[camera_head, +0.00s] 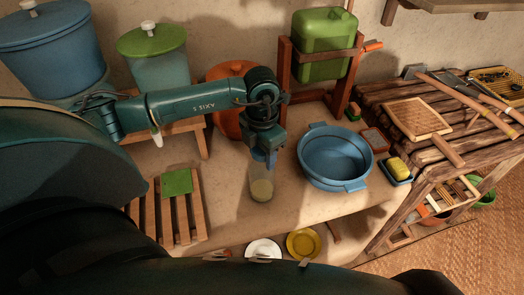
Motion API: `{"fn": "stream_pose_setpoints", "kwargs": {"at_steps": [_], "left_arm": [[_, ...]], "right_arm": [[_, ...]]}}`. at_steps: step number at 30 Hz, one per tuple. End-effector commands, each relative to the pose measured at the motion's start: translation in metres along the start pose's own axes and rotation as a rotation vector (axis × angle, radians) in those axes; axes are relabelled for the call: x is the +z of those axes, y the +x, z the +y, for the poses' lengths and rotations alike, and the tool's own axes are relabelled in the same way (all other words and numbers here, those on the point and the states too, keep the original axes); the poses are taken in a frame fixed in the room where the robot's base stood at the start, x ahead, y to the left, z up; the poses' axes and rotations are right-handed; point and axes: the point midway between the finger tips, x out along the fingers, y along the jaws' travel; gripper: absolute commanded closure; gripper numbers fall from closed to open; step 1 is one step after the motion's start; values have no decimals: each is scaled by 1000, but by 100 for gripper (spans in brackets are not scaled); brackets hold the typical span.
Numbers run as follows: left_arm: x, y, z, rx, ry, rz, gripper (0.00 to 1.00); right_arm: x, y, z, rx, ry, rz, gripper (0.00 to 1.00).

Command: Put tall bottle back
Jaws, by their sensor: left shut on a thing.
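The tall bottle (261,188) is clear and holds a pale yellowish content in its lower part. It is upright at the middle of the mud ledge. My left gripper (266,160) points down from above and is shut on its top, which the gripper hides. I cannot tell whether the bottle's base touches the ledge. My right gripper does not show.
A blue basin (335,155) stands close to the right of the bottle. A wooden slatted rack (165,212) with a green cloth (177,183) is to the left. An orange pot (226,122) stands behind my arm. White (263,250) and yellow (303,244) plates lie below the ledge's front edge.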

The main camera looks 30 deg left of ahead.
Motion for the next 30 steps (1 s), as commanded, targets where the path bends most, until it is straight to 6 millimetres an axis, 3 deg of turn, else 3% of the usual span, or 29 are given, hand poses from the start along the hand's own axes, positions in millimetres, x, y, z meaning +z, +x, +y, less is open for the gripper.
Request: {"fn": "stream_pose_setpoints", "kwargs": {"at_steps": [3, 4, 11, 22, 30], "left_arm": [[0, 4, 0, 0, 0, -1, 91], [0, 3, 0, 0, 0, 0, 50], [0, 2, 0, 0, 0, 0, 31], [0, -4, 0, 1, 0, -2, 30], [1, -56, 0, 2, 1, -7, 30]], "right_arm": [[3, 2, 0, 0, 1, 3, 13], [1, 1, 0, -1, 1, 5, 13], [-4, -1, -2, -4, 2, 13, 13], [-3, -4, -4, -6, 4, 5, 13], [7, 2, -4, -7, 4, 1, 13]]}}
